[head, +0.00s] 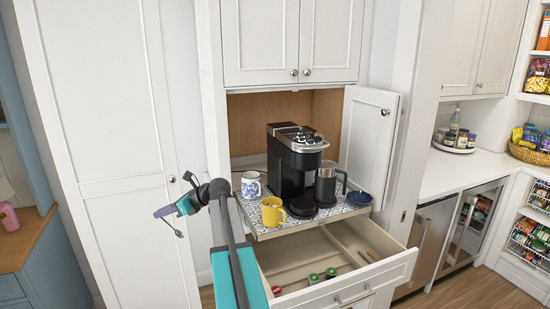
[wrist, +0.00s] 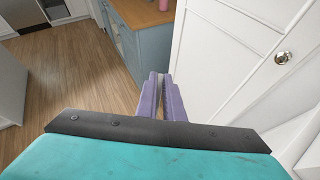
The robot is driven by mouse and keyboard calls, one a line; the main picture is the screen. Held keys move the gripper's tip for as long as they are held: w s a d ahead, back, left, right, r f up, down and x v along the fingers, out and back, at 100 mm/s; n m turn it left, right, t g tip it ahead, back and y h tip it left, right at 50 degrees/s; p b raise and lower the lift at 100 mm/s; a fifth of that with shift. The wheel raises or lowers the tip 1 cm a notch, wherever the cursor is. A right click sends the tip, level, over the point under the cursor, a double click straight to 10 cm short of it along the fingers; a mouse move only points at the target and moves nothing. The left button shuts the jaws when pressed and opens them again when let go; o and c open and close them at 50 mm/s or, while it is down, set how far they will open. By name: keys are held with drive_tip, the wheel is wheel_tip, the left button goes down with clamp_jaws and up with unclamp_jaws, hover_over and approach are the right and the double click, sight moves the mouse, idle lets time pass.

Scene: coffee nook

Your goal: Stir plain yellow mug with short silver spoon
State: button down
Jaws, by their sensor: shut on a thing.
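The plain yellow mug (head: 271,214) stands upright at the front of the patterned tray (head: 290,227), left of the coffee machine. What is inside the mug cannot be made out. My gripper (head: 161,212) is left of the mug, in front of the tall white door and well apart from the tray. Its purple fingers, also in the wrist view (wrist: 165,98), are shut on the short silver spoon (head: 179,233). The spoon's small dark end hangs below the fingers; its handle is thin and partly hidden. In the wrist view the spoon is hard to make out between the fingers.
A blue-and-white mug (head: 250,186) stands behind the yellow one. The black coffee machine (head: 290,170), a steel jug (head: 326,184) and a blue bowl (head: 360,198) are on the tray. Below, an open drawer (head: 345,290) holds several small pods. A cabinet door (head: 370,145) stands open at right.

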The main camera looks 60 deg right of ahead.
drive_tip(key=s+d+r+m+h, duration=0.5)
drive_tip(key=s+d, duration=0.3)
drive_tip(key=d, duration=0.3)
drive_tip(key=s+d+r+m+h+p, duration=0.1)
drive_tip(key=s+d+r+m+h, duration=0.3)
drive_tip(key=s+d+h, duration=0.3)
drive_tip(key=s+d+r+m+h+p, duration=0.1)
drive_tip(key=s+d+r+m+h, duration=0.4)
drive_tip(key=s+d, duration=0.6)
drive_tip(key=d+h, duration=0.1)
drive_tip(key=d, duration=0.2)
drive_tip(key=shift+s+d+r+m+t+h, duration=0.2)
drive_tip(key=shift+d+r+m+t+h, duration=0.1)
drive_tip(key=shift+f, duration=0.15)
wheel_tip(320, 180, down, 12)
drive_tip(key=b, duration=1)
drive_tip(key=shift+b, duration=0.35)
drive_tip(key=shift+s+d, duration=0.1)
drive_tip(key=shift+d, duration=0.05)
